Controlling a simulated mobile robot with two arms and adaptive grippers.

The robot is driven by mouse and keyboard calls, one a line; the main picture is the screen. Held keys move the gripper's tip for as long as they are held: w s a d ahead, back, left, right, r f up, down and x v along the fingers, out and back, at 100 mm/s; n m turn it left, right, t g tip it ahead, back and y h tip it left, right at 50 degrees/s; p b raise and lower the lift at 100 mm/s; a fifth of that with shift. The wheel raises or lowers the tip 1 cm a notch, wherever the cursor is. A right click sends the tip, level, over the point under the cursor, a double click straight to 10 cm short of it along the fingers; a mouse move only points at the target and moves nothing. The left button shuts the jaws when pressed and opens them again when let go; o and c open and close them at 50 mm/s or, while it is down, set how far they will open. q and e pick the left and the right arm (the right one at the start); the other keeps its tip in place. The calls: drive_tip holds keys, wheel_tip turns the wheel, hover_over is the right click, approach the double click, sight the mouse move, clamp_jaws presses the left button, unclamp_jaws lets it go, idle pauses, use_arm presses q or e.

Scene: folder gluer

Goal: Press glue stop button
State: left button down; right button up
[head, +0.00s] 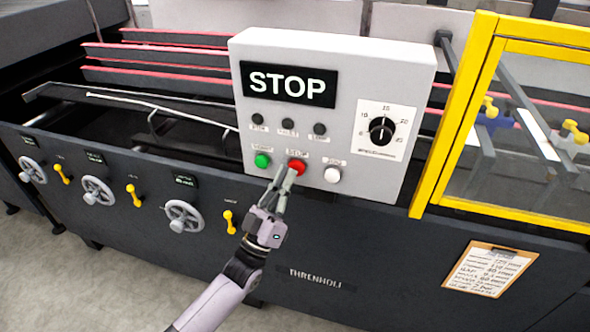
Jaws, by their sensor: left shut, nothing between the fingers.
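The control box (226,78) is light grey and is mounted on the front of the dark machine. Its black display (289,84) reads STOP. A red button (298,166) sits in the bottom row, between a green button (262,160) and a white button (332,175). My left gripper (287,172) is shut and empty, with its fingertips at the lower left edge of the red button and covering a little of it. I cannot tell whether the tips touch or press it. My right gripper is not in view.
A black dial (381,130) is at the box's right. A yellow-framed guard (461,130) stands right of the box. Handwheels (184,216) and yellow levers (229,222) stick out along the machine's front at left. A clipboard (490,270) hangs at lower right.

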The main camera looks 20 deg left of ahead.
use_arm(q)
drive_tip(key=shift+s, duration=0.7)
drive_tip(key=shift+p, duration=0.3)
drive_tip(key=s+p, duration=0.1)
drive_tip(key=s, duration=0.4)
drive_tip(key=shift+a+p, duration=0.15)
drive_tip(key=shift+p, duration=0.25)
